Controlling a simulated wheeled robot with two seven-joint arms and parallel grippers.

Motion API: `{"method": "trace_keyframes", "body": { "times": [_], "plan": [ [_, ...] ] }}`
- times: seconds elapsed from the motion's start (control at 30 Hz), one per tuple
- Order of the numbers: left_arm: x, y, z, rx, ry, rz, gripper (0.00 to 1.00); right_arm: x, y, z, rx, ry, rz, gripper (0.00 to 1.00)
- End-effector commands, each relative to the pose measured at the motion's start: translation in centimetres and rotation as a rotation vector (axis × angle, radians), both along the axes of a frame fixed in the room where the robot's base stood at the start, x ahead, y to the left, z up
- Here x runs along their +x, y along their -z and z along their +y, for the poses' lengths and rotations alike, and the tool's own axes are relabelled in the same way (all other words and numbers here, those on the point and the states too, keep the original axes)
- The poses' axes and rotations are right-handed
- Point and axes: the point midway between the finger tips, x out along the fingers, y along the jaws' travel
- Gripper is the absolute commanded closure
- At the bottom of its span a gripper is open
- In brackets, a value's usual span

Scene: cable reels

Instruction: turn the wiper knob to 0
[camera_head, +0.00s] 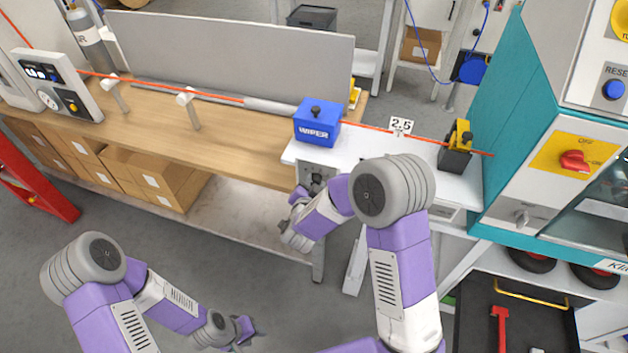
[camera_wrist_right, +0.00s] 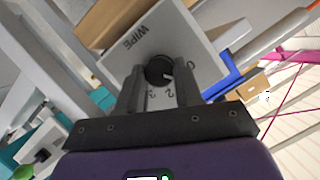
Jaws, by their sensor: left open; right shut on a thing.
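The wiper knob (camera_wrist_right: 158,70) is a round black knob on a light grey panel (camera_wrist_right: 185,35) lettered "WIPE" in the right wrist view. Figures 0, 2 and 3 show around it. Its pale mark points right and slightly down, seemingly between 0 and 2; a finger hides part of the scale. My right gripper (camera_wrist_right: 159,82) has its two fingers on either side of the knob and is shut on it. In the head view the panel (camera_head: 318,172) sits under the white bench end, partly hidden by my right arm. My left gripper (camera_head: 243,330) is open, low over the floor.
The blue WIPER box (camera_head: 318,121) stands on the white bench (camera_head: 370,148) above the panel, with the red cable (camera_head: 365,126) running through it. A "2,5" sign (camera_head: 401,125) and a yellow-black device (camera_head: 457,146) stand to the right. A teal machine (camera_head: 510,110) bounds the right.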

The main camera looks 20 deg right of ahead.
Motion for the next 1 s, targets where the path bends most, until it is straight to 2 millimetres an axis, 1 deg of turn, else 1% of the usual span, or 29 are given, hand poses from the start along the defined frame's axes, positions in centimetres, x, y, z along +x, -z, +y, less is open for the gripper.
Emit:
{"method": "trace_keyframes", "body": {
  "times": [0.03, 0.2, 0.5, 0.7, 1.0],
  "plan": [
    [0.0, -1.0, 0.0, 0.000, 0.000, 0.000, 0.57, 0.0, -0.3, 0.2, -0.032, -0.003, 0.026, 0.96],
    [0.0, -2.7, 0.0, 0.000, 0.000, 0.000, 0.57, 0.0, -0.4, 0.3, -0.145, -0.003, 0.102, 0.96],
    [0.0, -5.0, 0.0, 0.000, 0.000, 0.000, 0.57, 0.1, -0.2, 0.3, -0.299, -0.002, 0.206, 0.96],
    [0.0, -5.6, 0.0, 0.000, 0.000, 0.000, 0.57, 0.1, -0.1, 0.3, -0.353, -0.002, 0.242, 0.96],
    [0.0, -5.8, 0.0, 0.000, 0.000, 0.000, 0.57, 0.1, 0.1, 0.3, -0.373, -0.001, 0.255, 0.96]
  ]
}}
